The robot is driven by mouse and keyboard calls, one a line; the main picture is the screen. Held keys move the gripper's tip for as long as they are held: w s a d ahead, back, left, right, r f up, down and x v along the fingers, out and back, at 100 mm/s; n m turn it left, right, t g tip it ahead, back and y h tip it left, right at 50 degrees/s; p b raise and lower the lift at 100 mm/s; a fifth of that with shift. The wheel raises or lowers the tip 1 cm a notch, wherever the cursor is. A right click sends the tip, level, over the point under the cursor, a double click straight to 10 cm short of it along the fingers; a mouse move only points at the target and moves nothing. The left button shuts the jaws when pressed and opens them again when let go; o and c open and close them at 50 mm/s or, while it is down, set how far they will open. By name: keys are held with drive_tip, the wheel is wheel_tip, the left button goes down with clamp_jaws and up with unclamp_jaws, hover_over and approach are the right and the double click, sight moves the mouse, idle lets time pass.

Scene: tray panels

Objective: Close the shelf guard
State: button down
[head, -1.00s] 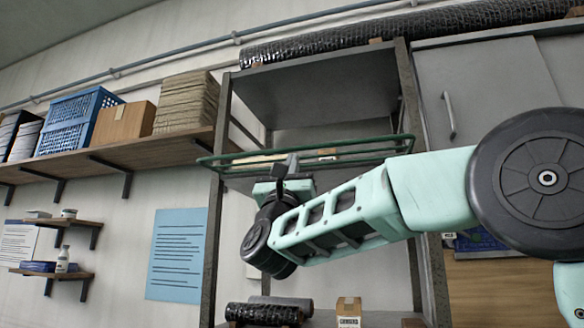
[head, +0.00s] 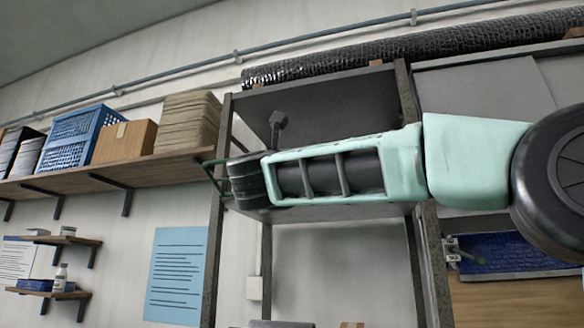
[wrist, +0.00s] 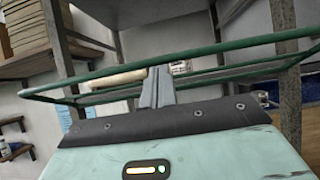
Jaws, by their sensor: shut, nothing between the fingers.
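The shelf guard is a green rail frame. In the wrist view the guard (wrist: 215,50) spans the picture, with its front bar nearest and a second bar behind it. My gripper (wrist: 158,80) is shut and empty, with its grey fingers together at the front bar. I cannot tell whether they touch it. In the head view my arm covers most of the guard, and only its left end (head: 214,176) shows beside the left post. My gripper's fingers are hidden there behind my wrist.
The grey shelf unit's left post (head: 216,235) and right post (head: 428,255) stand around my arm. A wall shelf (head: 110,171) with a blue crate (head: 72,135) and boxes is at left. In the wrist view a pale roll (wrist: 118,80) lies behind the front bar.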

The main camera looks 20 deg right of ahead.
drive_tip(key=r+g+y+p, duration=0.1)
drive_tip(key=r+p, duration=0.1)
drive_tip(key=w+d+r+g+p, duration=0.1)
drive_tip(key=r+p, duration=0.1)
drive_tip(key=p, duration=0.1)
drive_tip(key=r+g+y+p, duration=0.1)
drive_tip(key=r+p, duration=0.2)
drive_tip(key=shift+w+d+g+y, duration=0.2)
drive_tip(key=shift+w+g+y, duration=0.1)
drive_tip(key=shift+w+g, duration=0.1)
drive_tip(key=w+d+r+g+y+p, duration=0.2)
drive_tip(key=w+p, duration=0.5)
drive_tip(key=p, duration=0.4)
drive_tip(key=shift+d+r+g, duration=0.6)
drive_tip(key=shift+d+r, duration=0.75)
drive_tip(key=shift+d, duration=0.2)
drive_tip(key=shift+f, duration=0.1)
